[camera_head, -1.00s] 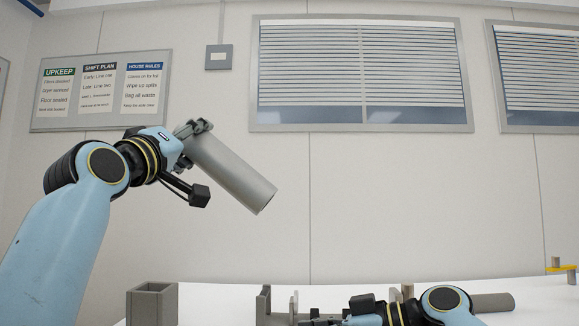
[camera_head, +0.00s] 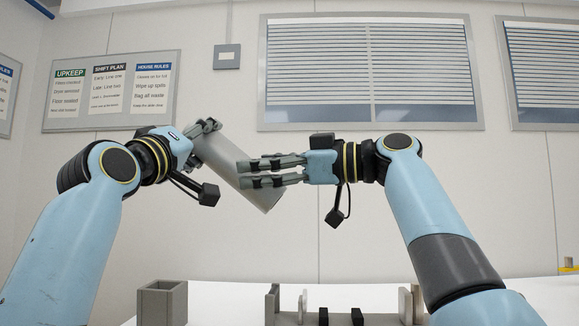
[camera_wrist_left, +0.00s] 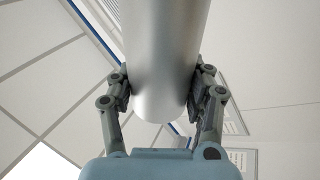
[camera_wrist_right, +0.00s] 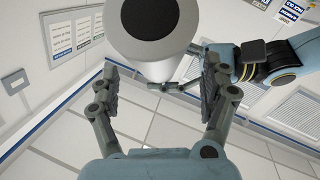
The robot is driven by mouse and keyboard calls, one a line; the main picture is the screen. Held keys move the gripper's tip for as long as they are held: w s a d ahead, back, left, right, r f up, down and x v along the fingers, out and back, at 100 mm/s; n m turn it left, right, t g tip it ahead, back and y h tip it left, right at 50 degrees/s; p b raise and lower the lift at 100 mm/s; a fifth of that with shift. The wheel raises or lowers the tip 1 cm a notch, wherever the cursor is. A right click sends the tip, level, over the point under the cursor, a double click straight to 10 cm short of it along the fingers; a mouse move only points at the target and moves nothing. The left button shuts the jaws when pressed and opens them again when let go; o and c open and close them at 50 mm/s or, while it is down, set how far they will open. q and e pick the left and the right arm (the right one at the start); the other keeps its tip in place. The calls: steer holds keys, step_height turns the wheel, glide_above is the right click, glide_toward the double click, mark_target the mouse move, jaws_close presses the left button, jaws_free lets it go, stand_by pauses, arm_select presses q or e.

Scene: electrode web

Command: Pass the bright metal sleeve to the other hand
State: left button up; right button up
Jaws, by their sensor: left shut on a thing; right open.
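The bright metal sleeve (camera_head: 228,160) is a smooth grey cylinder held tilted in the air above the table. My left gripper (camera_head: 208,128) is shut on its upper left end; the left wrist view shows the sleeve (camera_wrist_left: 165,60) between both fingers. My right gripper (camera_head: 268,172) is open, its fingers pointing left and overlapping the sleeve's lower right part in the head view. In the right wrist view the sleeve's end (camera_wrist_right: 153,28) appears near and between the spread fingers (camera_wrist_right: 160,85). I cannot tell whether they touch it.
A grey open box (camera_head: 162,303) stands on the white table (camera_head: 232,296) at the lower left. A grey rack with upright plates (camera_head: 272,303) stands right of it, with two small black pieces. The air around both grippers is clear; the wall is behind.

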mark_target(233, 167)
steer(key=x, duration=0.6)
steer(key=shift+d, duration=0.1)
steer(key=shift+c, duration=0.4)
steer(key=c, duration=1.2)
arm_select(q)
steer(key=o, duration=1.2)
steer(key=shift+o, duration=0.2)
